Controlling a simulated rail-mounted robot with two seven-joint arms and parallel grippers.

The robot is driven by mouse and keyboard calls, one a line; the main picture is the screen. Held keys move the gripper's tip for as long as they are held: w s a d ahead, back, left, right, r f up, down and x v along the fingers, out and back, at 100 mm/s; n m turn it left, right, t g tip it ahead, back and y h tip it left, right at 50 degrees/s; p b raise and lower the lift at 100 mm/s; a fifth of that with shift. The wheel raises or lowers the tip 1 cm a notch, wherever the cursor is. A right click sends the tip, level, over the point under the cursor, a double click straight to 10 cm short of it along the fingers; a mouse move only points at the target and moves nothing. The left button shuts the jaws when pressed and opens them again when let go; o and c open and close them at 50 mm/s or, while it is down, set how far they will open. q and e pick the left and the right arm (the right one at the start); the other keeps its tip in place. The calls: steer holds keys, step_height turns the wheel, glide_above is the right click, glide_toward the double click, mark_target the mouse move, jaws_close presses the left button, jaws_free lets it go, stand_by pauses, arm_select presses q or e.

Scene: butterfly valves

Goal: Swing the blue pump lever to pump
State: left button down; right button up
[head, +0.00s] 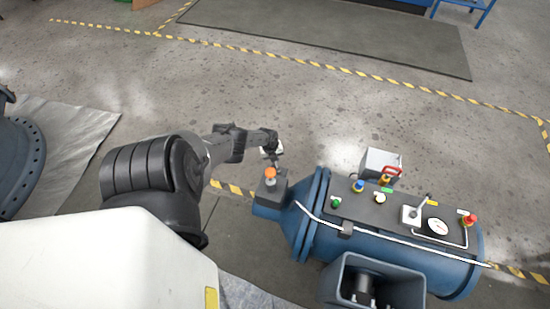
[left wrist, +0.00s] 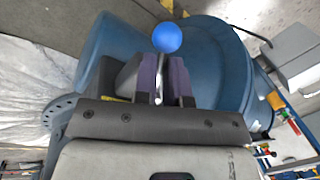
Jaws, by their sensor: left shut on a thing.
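The blue pump lever shows in the left wrist view as a round blue knob (left wrist: 167,37) on a thin metal rod (left wrist: 158,92). My left gripper (left wrist: 160,82) is shut on the rod, with the knob just beyond its fingertips. In the head view my left gripper (head: 272,148) is at the left end of the blue tank (head: 390,252), just above an orange-topped part (head: 270,174). I cannot make out the lever there. No pump marking can be read. My right gripper is not in view.
On top of the tank sits a dark panel (head: 372,208) with coloured knobs, a pale lever (head: 412,214) and a gauge (head: 438,227). A grey box (head: 380,163) stands behind it. A dark flanged part (head: 20,165) is at far left.

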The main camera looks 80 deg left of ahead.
arm_select(q)
steer(key=shift+s+a, duration=0.1)
steer(key=shift+a, duration=0.05)
